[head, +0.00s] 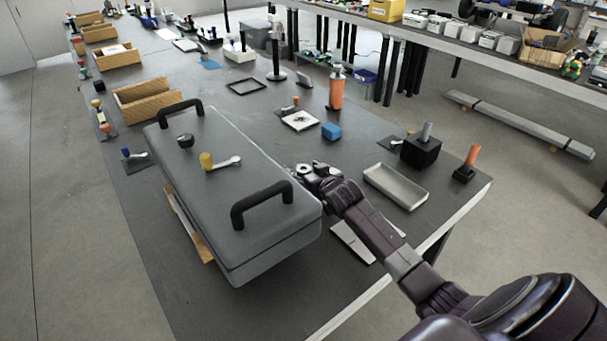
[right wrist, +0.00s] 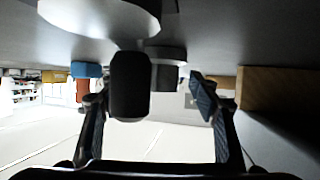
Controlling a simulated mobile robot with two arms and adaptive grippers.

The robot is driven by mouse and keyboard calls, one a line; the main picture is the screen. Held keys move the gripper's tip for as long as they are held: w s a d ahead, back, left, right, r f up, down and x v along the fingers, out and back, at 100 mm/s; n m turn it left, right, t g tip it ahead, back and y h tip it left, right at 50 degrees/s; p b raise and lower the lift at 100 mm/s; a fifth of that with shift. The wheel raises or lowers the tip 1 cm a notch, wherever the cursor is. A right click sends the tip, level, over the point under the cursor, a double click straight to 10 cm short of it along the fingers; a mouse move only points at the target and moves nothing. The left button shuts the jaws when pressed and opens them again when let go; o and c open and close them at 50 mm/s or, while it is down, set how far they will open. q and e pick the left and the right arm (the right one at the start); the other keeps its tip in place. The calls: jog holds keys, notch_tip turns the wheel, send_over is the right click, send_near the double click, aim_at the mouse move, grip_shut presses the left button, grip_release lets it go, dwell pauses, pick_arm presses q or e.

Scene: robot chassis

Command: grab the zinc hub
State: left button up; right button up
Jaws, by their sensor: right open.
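My right gripper (head: 312,172) is low over the table, just right of the big grey case, with its arm coming from the lower right. In the right wrist view its fingers (right wrist: 150,96) are open. A dark upright cylinder (right wrist: 130,86) shows between them, with a pale round disc (right wrist: 98,14) close by at the top edge. A second grey disc (right wrist: 166,54) shows behind it. One of these is likely the zinc hub, but I cannot tell which. In the head view the gripper and case largely hide this spot. My left gripper is not in view.
The grey case (head: 228,180) with black handles stands close left of the gripper. Wooden boxes (head: 150,100) line the left edge.

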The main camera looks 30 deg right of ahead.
jog(key=shift+w+f, duration=0.25)
jog(key=shift+w, duration=0.25)
jog(key=c, duration=1.3)
jog(key=shift+c, duration=0.7)
jog(key=shift+d+r, duration=0.1)
jog(key=shift+r, duration=0.05)
